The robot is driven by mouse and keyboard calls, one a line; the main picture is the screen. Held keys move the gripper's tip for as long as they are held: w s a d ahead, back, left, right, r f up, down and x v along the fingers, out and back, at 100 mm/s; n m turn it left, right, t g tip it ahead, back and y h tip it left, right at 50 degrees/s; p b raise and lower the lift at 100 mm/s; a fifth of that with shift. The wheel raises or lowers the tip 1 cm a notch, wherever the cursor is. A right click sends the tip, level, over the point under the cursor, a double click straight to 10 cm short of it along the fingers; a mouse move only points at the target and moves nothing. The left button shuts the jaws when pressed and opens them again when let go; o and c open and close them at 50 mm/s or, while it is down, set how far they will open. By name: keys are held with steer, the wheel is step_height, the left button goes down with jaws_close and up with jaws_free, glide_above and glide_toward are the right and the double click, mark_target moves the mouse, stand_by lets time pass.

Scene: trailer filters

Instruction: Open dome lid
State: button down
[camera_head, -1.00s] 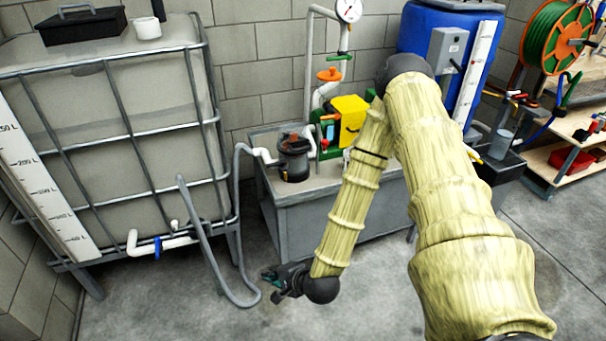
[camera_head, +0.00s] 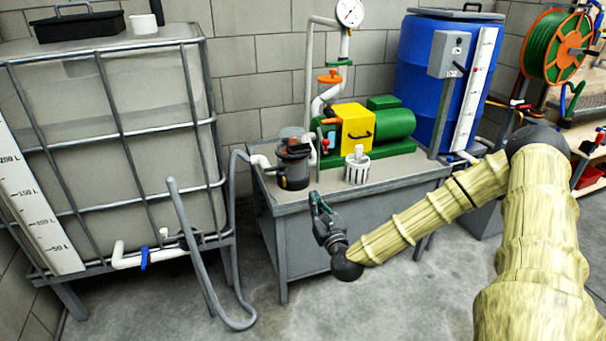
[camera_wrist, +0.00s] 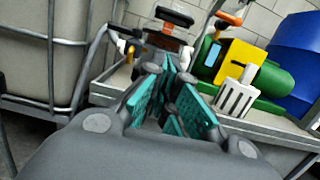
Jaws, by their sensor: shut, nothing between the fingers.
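A dark strainer pot (camera_head: 294,168) stands at the left end of the grey bench, joined to a white pipe. Its dark lid (camera_head: 292,146) sits on top of it and looks closed; whether it is a dome is hard to tell. In the wrist view the lid (camera_wrist: 166,38) shows beyond the fingers, with a dark bar handle above it. My gripper (camera_head: 317,202) is shut and empty, in front of the bench edge, below and slightly right of the pot and apart from it. Its teal finger pads (camera_wrist: 173,92) point towards the pot and partly hide its lower body.
A white slotted basket (camera_head: 357,166) stands on the bench (camera_head: 400,174) right of the pot. Behind it are a yellow and green pump (camera_head: 385,126) and pipework with a gauge (camera_head: 349,12). A grey hose (camera_head: 190,245) hangs left, beside the caged tank (camera_head: 110,140). A blue barrel (camera_head: 425,60) stands right.

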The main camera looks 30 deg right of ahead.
mark_target(301, 152)
steer(key=w+d+r, duration=0.1)
steer(key=w+r, duration=0.1)
steer(key=w, duration=0.3)
steer(key=w+d+r+b, duration=0.1)
steer(key=w+d+r, duration=0.1)
steer(key=w, duration=0.4)
steer(key=shift+w+d+r, duration=0.15)
steer(key=shift+w+r, duration=0.15)
steer(key=shift+r, duration=0.45)
step_height(301, 152, up, 4)
steer(key=p, duration=0.2)
steer(key=g+p, duration=0.1)
steer(key=p, duration=0.1)
steer(key=shift+w+f, duration=0.1)
steer(key=shift+f, duration=0.15)
steer(key=shift+w+d+r, duration=0.1)
steer(key=shift+w+r, duration=0.15)
steer(key=shift+r, duration=0.7)
steer(key=shift+f+g, duration=0.1)
steer(key=shift+g, duration=0.2)
